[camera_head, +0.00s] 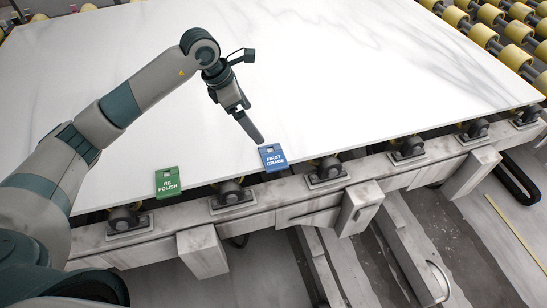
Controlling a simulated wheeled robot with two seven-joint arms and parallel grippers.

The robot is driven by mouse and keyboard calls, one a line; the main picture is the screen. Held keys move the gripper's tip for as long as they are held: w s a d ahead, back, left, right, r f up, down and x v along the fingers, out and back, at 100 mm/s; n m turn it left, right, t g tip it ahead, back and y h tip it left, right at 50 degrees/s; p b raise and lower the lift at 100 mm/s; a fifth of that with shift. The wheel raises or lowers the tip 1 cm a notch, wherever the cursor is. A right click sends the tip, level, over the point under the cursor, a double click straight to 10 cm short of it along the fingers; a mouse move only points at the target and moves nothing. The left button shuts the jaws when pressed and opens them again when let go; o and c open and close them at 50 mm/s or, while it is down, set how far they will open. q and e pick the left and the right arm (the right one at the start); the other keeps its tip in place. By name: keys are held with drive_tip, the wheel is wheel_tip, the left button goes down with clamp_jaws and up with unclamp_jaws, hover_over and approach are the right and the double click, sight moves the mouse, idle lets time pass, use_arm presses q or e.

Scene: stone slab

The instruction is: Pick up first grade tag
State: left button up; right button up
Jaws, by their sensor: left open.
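The blue first grade tag (273,157) lies at the near edge of the white stone slab (370,70), its white lettering facing up. My left gripper (254,138) comes in from the left and points down just above and behind the tag. It is open and holds nothing; a gap shows between its fingertip and the tag, though the exact height is hard to tell. One finger largely hides the other. My right gripper is out of view.
A green re polish tag (168,182) lies on the slab edge to the left of the blue one. A metal frame with rollers (232,193) runs under the near edge. Yellow rollers (515,57) stand at the far right. The slab's middle is clear.

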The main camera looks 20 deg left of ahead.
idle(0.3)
use_arm(q)
drive_tip(key=p, duration=0.5)
approach(273, 156)
drive_tip(key=shift+w+d+f, duration=0.15)
drive_tip(key=shift+w+d, duration=0.05)
drive_tip(key=shift+d, duration=0.2)
drive_tip(key=shift+w+d+f, duration=0.1)
drive_tip(key=shift+w+d, duration=0.05)
drive_tip(key=shift+d, duration=0.2)
drive_tip(key=shift+f, duration=0.4)
drive_tip(key=shift+w+d+f+p, duration=0.1)
drive_tip(key=shift+f+p, duration=0.3)
drive_tip(key=shift+p, duration=0.2)
drive_tip(key=p+x, duration=0.1)
drive_tip(key=x, duration=0.1)
drive_tip(key=shift+f+p, duration=0.35)
drive_tip(key=shift+f, duration=0.15)
drive_tip(key=shift+w+f, duration=0.1)
drive_tip(key=shift+f, duration=0.7)
